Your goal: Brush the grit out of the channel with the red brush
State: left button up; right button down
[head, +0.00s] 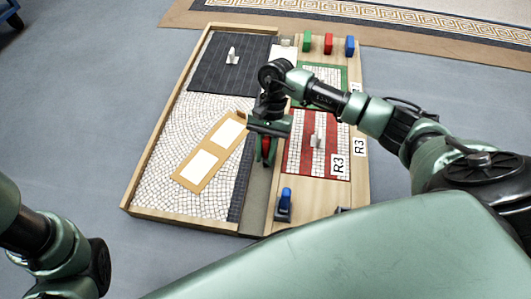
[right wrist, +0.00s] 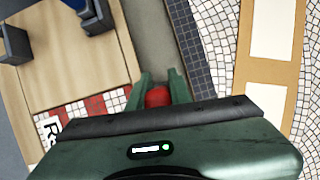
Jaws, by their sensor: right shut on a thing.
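My right gripper (head: 265,152) points down over the channel (head: 257,196), a long grey strip between the mosaic and the wooden side board. It is shut on the red brush (head: 266,146), mostly hidden by the gripper. In the right wrist view the red brush (right wrist: 158,97) shows between the two green fingers, with the grey channel floor (right wrist: 155,40) beyond. I cannot tell whether the bristles touch the floor. I cannot make out grit. Part of my left arm shows at lower left in the head view; its gripper is out of frame.
A tan frame with two white panels (head: 209,152) lies on the mosaic left of the channel. A blue-handled tool (head: 286,199) stands on the side board. Green (head: 307,41), red (head: 328,43) and blue (head: 350,46) blocks stand at the back. A red-striped panel (head: 300,157) lies on the right.

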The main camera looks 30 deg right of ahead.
jog(key=shift+f, duration=0.1)
jog(key=shift+w+d+b, duration=0.4)
jog(key=shift+w+b, duration=0.15)
jog(key=shift+b, duration=0.05)
jog(key=shift+w+d+b, duration=0.65)
jog(key=shift+w+b, duration=0.05)
jog(key=shift+w, duration=0.2)
jog(key=shift+w+d+b, duration=0.5)
jog(key=shift+w+b, duration=0.1)
jog(key=shift+w+d, duration=0.55)
jog(key=shift+w, duration=0.2)
notch_tip(320, 180, up, 5)
jog(key=p, duration=0.3)
